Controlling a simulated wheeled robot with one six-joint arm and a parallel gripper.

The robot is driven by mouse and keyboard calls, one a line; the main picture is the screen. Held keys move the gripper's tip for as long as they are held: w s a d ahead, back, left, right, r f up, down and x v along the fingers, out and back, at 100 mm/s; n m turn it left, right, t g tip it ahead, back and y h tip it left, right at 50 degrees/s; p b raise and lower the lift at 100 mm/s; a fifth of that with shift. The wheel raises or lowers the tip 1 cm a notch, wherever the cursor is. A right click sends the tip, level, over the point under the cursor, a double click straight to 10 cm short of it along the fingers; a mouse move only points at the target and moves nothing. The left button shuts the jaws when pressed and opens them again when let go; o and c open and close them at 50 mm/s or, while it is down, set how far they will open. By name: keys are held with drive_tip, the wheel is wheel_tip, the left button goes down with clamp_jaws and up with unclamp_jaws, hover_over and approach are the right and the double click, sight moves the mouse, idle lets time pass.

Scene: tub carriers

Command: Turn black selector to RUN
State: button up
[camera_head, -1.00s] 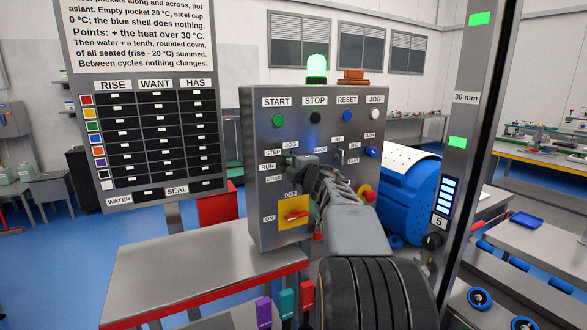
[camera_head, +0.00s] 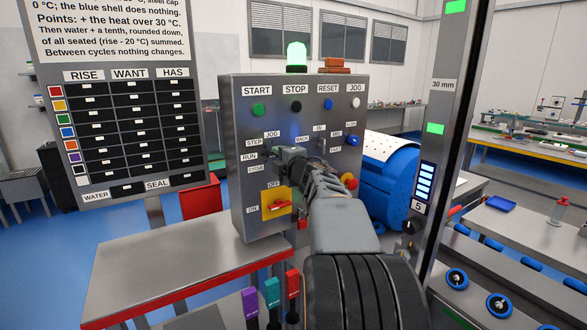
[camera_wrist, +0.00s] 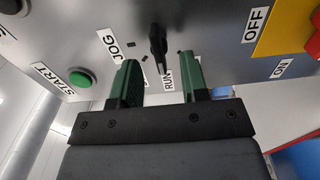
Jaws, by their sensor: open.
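The black selector (camera_wrist: 158,42) is on the grey control panel, seen in the wrist view just beyond and between my fingertips. Its narrow end points down in that picture, toward the RUN label (camera_wrist: 167,80); I cannot tell whether it sits exactly at RUN. The JOG label (camera_wrist: 110,42) is to its left. My gripper (camera_wrist: 158,62) is open, its green fingers apart, with nothing seen between them. In the head view my gripper (camera_head: 284,157) is at the left half of the panel (camera_head: 243,210) and hides the selector; the STEP, RUN and CYCLE labels show beside it.
The red ON/OFF handle (camera_head: 279,205) on a yellow plate is just below my gripper. A green START button (camera_head: 257,110) is above left, and it shows in the wrist view too. A red-edged table (camera_head: 165,270) stands in front; a blue drum (camera_head: 388,190) is at right.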

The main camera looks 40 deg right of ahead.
drive_tip(key=s+a, duration=0.1)
drive_tip(key=s, duration=1)
drive_tip(key=shift+a, duration=0.3)
